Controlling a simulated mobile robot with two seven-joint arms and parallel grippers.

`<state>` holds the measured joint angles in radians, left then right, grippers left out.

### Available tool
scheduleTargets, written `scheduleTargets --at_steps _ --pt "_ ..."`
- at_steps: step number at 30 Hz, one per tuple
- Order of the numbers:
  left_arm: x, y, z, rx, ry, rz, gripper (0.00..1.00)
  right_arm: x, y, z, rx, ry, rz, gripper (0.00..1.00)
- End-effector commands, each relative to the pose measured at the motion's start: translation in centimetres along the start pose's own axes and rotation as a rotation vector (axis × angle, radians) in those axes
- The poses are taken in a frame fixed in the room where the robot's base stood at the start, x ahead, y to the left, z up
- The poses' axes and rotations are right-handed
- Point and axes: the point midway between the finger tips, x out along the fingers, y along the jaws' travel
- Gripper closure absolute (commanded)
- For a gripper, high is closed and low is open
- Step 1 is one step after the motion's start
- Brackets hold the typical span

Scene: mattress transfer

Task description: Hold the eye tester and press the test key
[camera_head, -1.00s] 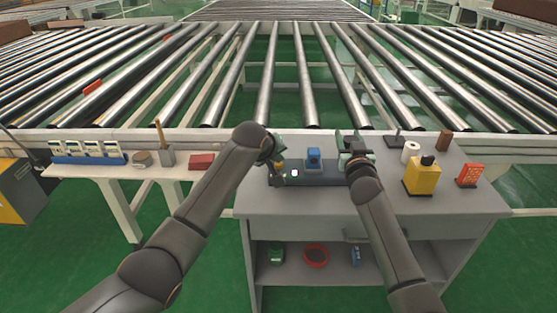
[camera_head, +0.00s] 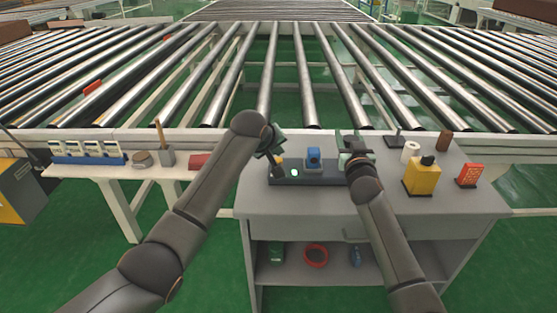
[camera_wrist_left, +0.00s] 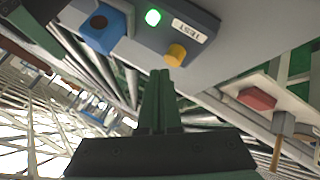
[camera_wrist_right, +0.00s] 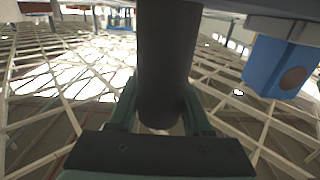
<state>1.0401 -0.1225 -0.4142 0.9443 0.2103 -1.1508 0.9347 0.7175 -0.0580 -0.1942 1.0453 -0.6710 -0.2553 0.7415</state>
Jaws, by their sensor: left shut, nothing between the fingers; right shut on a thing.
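The eye tester is a long dark grey unit (camera_head: 330,179) on the workbench. It carries a blue block (camera_head: 313,158) and a green-lit lamp (camera_head: 294,172); both also show in the left wrist view. A yellow test key (camera_wrist_left: 175,55) sits beside a white "TEST" label (camera_wrist_left: 188,32) near its left end. My left gripper (camera_head: 277,156) is shut and empty just above the key, apparently apart from it; its fingertips (camera_wrist_left: 158,74) show in the left wrist view. My right gripper (camera_head: 353,149) is shut on a thick dark cylinder (camera_wrist_right: 168,60), apparently the tester's handle at the right end.
The workbench (camera_head: 450,205) also holds a yellow bottle (camera_head: 421,177), a red device (camera_head: 468,175) and a white roll (camera_head: 410,152). A side shelf at the left holds a red block (camera_head: 200,161) and a wooden-handled tool (camera_head: 164,147). Roller conveyors (camera_head: 285,80) lie behind.

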Motion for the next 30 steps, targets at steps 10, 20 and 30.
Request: scheduleTargets --at_steps 10,20,30 --pt "-0.2 0.2 -0.2 0.000 0.001 0.001 1.00 0.0 -0.1 -0.3 0.002 0.005 -0.002 1.00" --pt "-2.4 1.8 -1.7 0.000 0.002 0.003 1.00 0.0 0.0 -0.2 0.002 0.005 -0.001 1.00" --pt "-3.6 2.6 -2.6 0.000 0.000 0.000 1.00 0.0 0.0 -0.2 0.002 0.005 -0.001 1.00"
